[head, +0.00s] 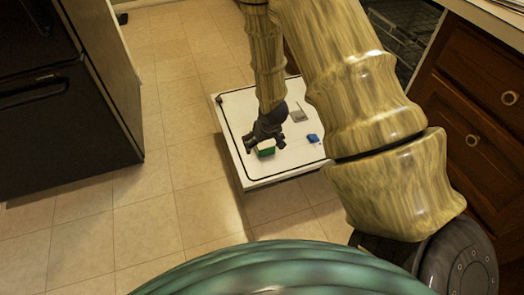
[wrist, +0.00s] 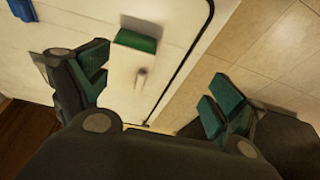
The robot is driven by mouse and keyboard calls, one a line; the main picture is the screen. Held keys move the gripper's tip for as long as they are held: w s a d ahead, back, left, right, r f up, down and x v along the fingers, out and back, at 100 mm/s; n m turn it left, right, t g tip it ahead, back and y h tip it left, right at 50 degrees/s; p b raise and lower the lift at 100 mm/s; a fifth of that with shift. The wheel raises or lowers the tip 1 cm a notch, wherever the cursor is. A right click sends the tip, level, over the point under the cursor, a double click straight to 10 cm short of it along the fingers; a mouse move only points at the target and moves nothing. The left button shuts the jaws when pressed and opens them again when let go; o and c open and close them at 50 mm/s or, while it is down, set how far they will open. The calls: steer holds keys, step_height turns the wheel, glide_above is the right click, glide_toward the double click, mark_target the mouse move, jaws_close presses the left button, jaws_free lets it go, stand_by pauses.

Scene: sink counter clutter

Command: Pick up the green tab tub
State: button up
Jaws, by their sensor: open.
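The green tab tub (head: 266,152) is on the white table, just below my gripper (head: 264,142) in the head view. In the wrist view a green strip of the tub (wrist: 135,41) shows at the top, with a pale face below it that is hard to tell from the tabletop. My gripper (wrist: 158,88) is open in the wrist view, with its green-padded fingers wide apart and nothing held. The tub lies ahead of the fingers, nearer the left one. I cannot tell the exact gap between them.
The low white table (head: 240,112) has a black line near its edge. A blue item (head: 313,138) lies right of the tub, and a small grey item (head: 299,115) lies farther back. A black appliance (head: 70,100) stands left; wooden cabinets (head: 470,130) stand right. Tiled floor (head: 150,215) is open.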

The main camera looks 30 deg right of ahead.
steer(key=shift+t+h, duration=0.3)
steer(key=w+d+b, duration=0.4)
steer(key=w+b, duration=0.1)
steer(key=shift+w+d+f, duration=0.1)
steer(key=shift+d+f, duration=0.3)
steer(key=shift+b+x, duration=1.15)
steer(key=shift+x, duration=1.6)
steer(key=shift+b+x, duration=1.65)
steer(key=shift+x, duration=0.9)
steer(key=shift+d+r, duration=0.1)
steer(key=shift+d, duration=0.1)
steer(key=c, duration=1.2)
